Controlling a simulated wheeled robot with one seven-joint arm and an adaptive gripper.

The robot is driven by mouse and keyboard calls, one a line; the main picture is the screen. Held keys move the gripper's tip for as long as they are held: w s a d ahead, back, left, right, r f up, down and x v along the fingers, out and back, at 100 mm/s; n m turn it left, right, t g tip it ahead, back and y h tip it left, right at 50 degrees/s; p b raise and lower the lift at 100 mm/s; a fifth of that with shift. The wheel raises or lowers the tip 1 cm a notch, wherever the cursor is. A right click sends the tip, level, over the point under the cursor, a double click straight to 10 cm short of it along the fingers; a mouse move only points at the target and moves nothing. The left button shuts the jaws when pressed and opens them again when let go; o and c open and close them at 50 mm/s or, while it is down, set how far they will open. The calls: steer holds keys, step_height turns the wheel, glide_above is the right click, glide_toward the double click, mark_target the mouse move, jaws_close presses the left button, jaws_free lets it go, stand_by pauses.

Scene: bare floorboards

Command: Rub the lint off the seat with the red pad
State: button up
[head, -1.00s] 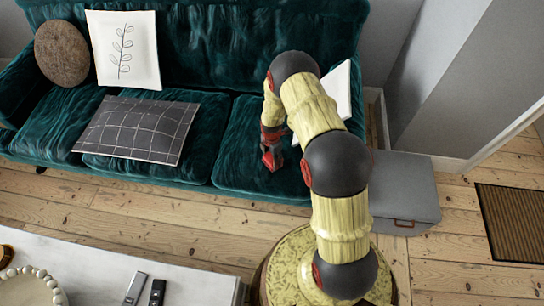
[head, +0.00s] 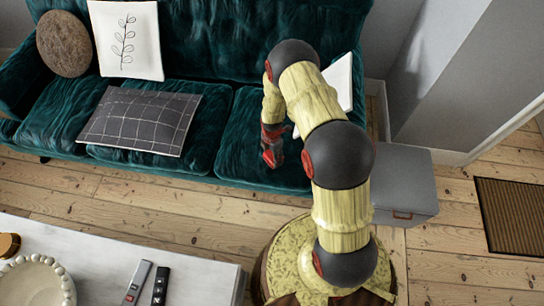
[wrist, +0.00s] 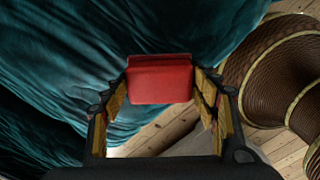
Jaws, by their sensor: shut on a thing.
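The seat is the teal velvet sofa's right-hand cushion (head: 235,150); its fabric also fills much of the wrist view (wrist: 200,30). My gripper (head: 272,157) is over the front part of this cushion, pointing down. In the wrist view my gripper (wrist: 162,98) is shut on the red pad (wrist: 160,78), which sits between the fingertips. I cannot tell whether the pad touches the fabric. I cannot make out lint in either view. My arm hides part of the cushion's right side.
A dark checked cushion (head: 140,120) lies on the seats to the left. A white leaf-print cushion (head: 126,40) and a round brown one (head: 64,44) lean behind. A white cushion (head: 338,80) is partly behind my arm. A grey box (head: 405,183) stands right; a pale table (head: 85,245) is front left.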

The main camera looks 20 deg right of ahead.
steer(key=shift+w+r+p, duration=0.1)
steer(key=shift+r+p, duration=1.25)
steer(key=shift+r, duration=1.05)
steer(key=shift+r+p, duration=0.95)
steer(key=shift+r, duration=0.6)
steer(key=shift+f, duration=0.1)
